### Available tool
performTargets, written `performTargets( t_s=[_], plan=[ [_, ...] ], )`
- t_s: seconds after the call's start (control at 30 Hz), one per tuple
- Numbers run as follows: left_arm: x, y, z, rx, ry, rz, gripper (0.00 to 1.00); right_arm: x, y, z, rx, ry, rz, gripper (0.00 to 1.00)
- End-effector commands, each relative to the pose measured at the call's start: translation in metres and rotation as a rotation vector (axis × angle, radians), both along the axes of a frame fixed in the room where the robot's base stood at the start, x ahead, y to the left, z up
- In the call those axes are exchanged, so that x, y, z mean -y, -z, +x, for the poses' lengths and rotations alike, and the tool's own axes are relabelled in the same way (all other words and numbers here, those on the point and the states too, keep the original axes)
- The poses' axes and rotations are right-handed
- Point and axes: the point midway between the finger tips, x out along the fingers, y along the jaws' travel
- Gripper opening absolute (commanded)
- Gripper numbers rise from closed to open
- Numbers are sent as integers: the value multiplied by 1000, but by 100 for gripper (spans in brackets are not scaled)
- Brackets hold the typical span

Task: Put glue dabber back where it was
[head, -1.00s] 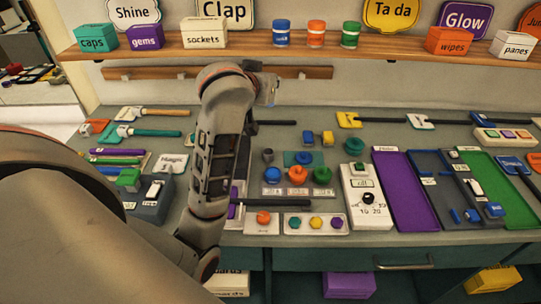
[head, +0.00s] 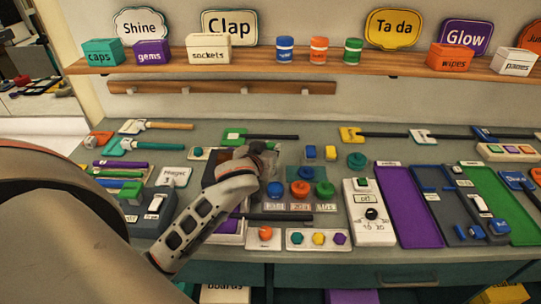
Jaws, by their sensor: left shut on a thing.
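My left gripper (head: 262,151) is low over the middle-left of the bench, just behind the blue, orange and green knobs. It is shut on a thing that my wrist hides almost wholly. I cannot make out the shape of that thing, and I see no glue dabber that I can tell for sure elsewhere. The blue knob (head: 276,190), orange knob (head: 301,188) and green knob (head: 325,190) stand in a row on labelled plates. My forearm hides part of a dark tray (head: 211,172) to the left. My right gripper is out of view.
A green-headed tool (head: 234,137) with a black handle lies behind my gripper. Blue and yellow blocks (head: 330,153) and a teal knob (head: 357,160) are to the right. A white dial box (head: 368,214) and purple tray (head: 402,200) stand further right. A shelf (head: 380,66) runs above.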

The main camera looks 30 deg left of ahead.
Motion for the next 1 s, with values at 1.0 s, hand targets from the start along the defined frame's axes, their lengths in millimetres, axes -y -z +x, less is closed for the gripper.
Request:
performTargets(
  t_s=[1.0],
  plan=[
    [0, 30, 0, 0, -1, 0, 33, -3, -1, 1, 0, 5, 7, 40]
  ],
)
